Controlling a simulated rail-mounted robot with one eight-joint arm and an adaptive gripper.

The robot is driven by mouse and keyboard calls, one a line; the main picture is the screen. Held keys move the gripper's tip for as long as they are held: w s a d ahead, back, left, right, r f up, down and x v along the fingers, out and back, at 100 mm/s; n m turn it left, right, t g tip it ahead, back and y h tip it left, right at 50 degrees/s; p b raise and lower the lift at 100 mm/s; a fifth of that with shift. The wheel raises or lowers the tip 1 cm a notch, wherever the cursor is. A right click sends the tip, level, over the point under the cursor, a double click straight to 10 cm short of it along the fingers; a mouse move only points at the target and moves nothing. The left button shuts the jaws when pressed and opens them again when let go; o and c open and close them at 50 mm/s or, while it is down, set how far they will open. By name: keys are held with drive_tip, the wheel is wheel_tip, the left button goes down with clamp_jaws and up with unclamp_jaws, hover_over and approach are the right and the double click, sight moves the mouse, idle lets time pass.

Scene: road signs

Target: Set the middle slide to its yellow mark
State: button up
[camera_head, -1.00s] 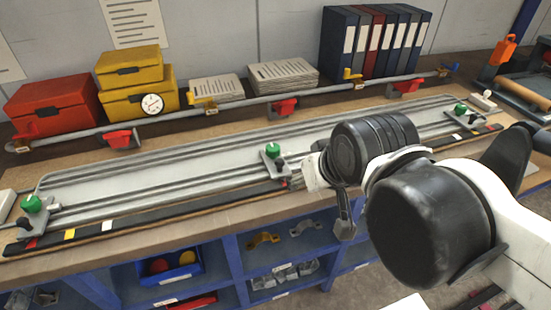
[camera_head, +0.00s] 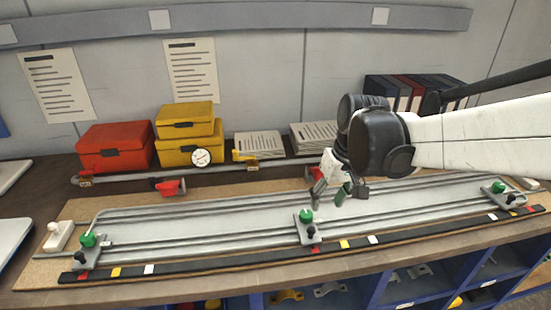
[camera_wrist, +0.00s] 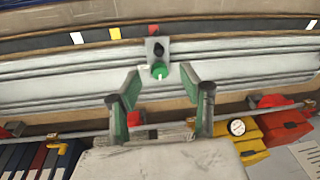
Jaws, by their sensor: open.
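The middle slide (camera_head: 309,232) is a grey plate with a green knob (camera_head: 306,215) and a black knob on a long railed track. It stands by the red mark (camera_head: 315,250) of the black strip. Its yellow mark (camera_head: 344,244) lies to the right, then a white one. In the wrist view the slide (camera_wrist: 158,48) is at top centre, with the yellow mark (camera_wrist: 115,33) to its left. My gripper (camera_head: 330,193) is open and empty, just behind and right of the green knob. In the wrist view its fingers (camera_wrist: 160,82) flank the line to the knob, apart from it.
Similar slides stand at the left end (camera_head: 87,248) and right end (camera_head: 505,194). A rear rail (camera_head: 230,166) carries red and yellow clamps. Red (camera_head: 115,147) and yellow boxes, papers and binders stand behind it. The track right of the middle slide looks clear.

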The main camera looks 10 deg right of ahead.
sight(313, 227)
drive_tip(key=w+d+f+g+p, duration=0.1)
drive_tip(key=w+g+p, duration=0.15)
drive_tip(key=w, duration=0.25)
drive_tip(key=shift+n+y, duration=0.4)
drive_tip(key=p+x, duration=0.1)
drive_tip(key=x, duration=1.3)
drive_tip(key=shift+w+d+f, duration=0.1)
drive_tip(key=shift+d+f, duration=0.05)
drive_tip(key=shift+c, duration=0.5)
clamp_jaws()
